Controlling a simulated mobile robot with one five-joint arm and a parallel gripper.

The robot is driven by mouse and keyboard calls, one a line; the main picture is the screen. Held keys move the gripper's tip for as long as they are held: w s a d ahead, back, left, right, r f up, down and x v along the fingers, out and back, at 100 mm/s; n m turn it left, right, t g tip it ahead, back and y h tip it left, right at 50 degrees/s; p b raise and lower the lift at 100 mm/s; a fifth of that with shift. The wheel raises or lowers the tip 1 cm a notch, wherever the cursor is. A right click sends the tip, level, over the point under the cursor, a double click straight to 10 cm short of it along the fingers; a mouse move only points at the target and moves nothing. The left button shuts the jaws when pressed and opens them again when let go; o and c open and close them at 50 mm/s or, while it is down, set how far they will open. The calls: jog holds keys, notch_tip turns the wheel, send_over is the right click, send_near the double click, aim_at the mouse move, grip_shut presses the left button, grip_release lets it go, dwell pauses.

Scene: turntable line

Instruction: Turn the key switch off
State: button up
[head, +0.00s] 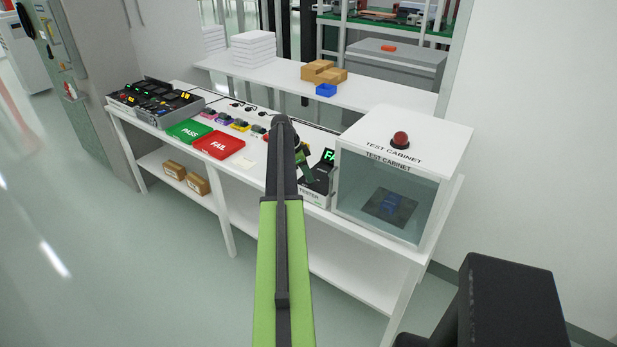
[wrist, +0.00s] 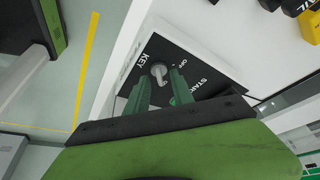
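The key switch (wrist: 158,69) is a small grey round part on a black panel (wrist: 213,78) marked KEY, OFF and START. My gripper (wrist: 160,76) is open in the wrist view, with one green finger on each side of the key switch and a gap between them. I cannot tell whether a finger touches it. A green button by the START label is partly hidden behind the right finger. In the head view the tester (head: 313,197) stands on the white bench, and my gripper (head: 304,168) is over it, partly hidden by my arm. The key switch is hidden there.
The test cabinet (head: 442,150) with a red button (head: 400,140) stands close to the tester's right. The red FAIL tray (head: 218,146) and green PASS tray (head: 188,131) lie to the left. Several coloured parts lie behind the trays. The front floor is clear.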

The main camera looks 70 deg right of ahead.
grip_shut()
